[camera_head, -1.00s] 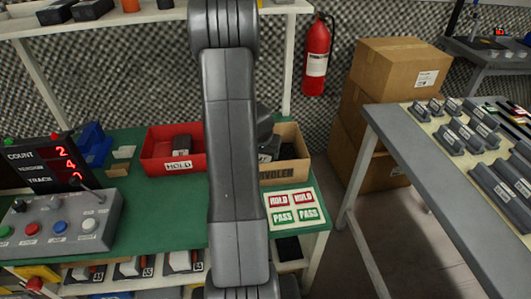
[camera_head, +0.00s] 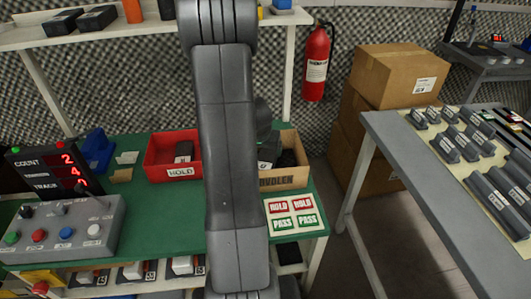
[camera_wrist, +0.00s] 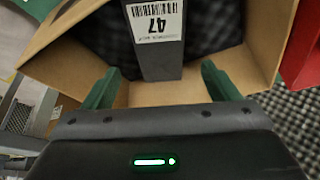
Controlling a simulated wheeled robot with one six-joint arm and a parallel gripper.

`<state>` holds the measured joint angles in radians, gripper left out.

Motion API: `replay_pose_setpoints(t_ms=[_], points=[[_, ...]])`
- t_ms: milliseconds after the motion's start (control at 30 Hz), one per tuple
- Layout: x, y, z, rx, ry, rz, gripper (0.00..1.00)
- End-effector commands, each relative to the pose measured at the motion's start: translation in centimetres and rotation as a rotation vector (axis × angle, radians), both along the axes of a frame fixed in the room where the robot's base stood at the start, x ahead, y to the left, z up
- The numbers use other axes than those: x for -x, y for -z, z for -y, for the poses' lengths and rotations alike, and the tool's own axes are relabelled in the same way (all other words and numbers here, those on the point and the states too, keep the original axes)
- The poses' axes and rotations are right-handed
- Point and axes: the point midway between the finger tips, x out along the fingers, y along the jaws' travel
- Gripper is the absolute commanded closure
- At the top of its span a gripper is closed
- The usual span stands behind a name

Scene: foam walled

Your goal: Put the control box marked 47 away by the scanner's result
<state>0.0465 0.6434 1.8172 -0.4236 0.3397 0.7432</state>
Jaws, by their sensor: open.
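In the wrist view the control box marked 47 (camera_wrist: 157,55) is dark grey with a white barcode label, upside down in the picture. It lies in an open cardboard carton (camera_wrist: 262,40) with dark foam inside. My gripper (camera_wrist: 160,70) is open; its two green fingers are on either side of the box's near end, with gaps showing. In the head view the carton (camera_head: 290,181) stands on the green bench, partly behind my arm; my gripper is hidden there. A red HOLD bin (camera_head: 158,178) stands left of it. A HOLD/PASS card (camera_head: 292,213) lies in front of the carton.
A button panel (camera_head: 65,250) and a COUNT display (camera_head: 45,172) stand at the bench's left. A grey table (camera_head: 400,165) at right bears several dark boxes. Stacked cartons (camera_head: 390,80) and a fire extinguisher (camera_head: 316,65) are behind. A shelf (camera_head: 150,30) spans above the bench.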

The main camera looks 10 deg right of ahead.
Motion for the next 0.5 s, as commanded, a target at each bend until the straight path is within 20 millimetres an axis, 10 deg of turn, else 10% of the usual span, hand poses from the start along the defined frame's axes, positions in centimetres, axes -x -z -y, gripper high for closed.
replay_pose_setpoints(t_ms=[500], points=[[2.2, -5.7, -1.0, 0.000, -0.001, -0.001, 0.18]])
